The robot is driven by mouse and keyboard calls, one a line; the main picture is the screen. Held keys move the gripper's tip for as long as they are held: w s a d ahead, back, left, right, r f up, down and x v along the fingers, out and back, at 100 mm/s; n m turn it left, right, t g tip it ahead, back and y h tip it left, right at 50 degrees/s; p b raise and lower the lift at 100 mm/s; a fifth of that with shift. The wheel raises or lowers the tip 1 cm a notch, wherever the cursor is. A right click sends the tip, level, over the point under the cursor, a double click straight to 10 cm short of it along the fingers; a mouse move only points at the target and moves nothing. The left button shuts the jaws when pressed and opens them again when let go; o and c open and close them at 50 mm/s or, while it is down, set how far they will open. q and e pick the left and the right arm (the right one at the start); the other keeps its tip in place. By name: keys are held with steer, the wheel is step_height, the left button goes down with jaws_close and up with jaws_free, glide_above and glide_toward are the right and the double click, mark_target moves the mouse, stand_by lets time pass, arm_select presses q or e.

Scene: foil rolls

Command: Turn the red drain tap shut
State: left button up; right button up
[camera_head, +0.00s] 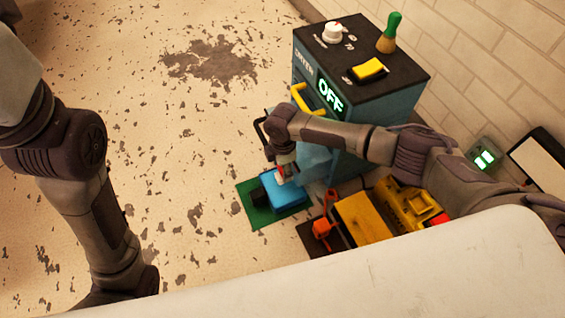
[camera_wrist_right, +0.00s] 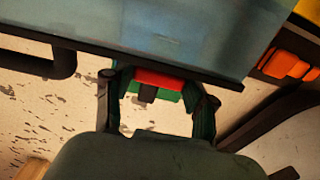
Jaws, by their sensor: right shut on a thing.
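The red drain tap (camera_wrist_right: 158,77) shows in the right wrist view just below the lower edge of the blue-grey oven (camera_wrist_right: 190,40). My right gripper (camera_wrist_right: 157,92) has a finger at each end of the tap and is shut on it. In the head view my right gripper (camera_head: 285,170) is low at the front of the oven (camera_head: 350,130), with a bit of red between its fingers. The tap's exact angle is hard to tell. My left arm hangs at the left, its gripper out of sight.
A blue container (camera_head: 284,193) stands on a green mat (camera_head: 252,207) below my right gripper. The oven has a yellow handle (camera_head: 302,99) and an OFF display (camera_head: 331,97). Orange and yellow machines (camera_head: 365,218) stand to the right. The floor at left is clear.

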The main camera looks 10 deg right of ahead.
steer(key=o, duration=1.2)
steer(key=shift+c, duration=0.2)
step_height(320, 180, up, 12)
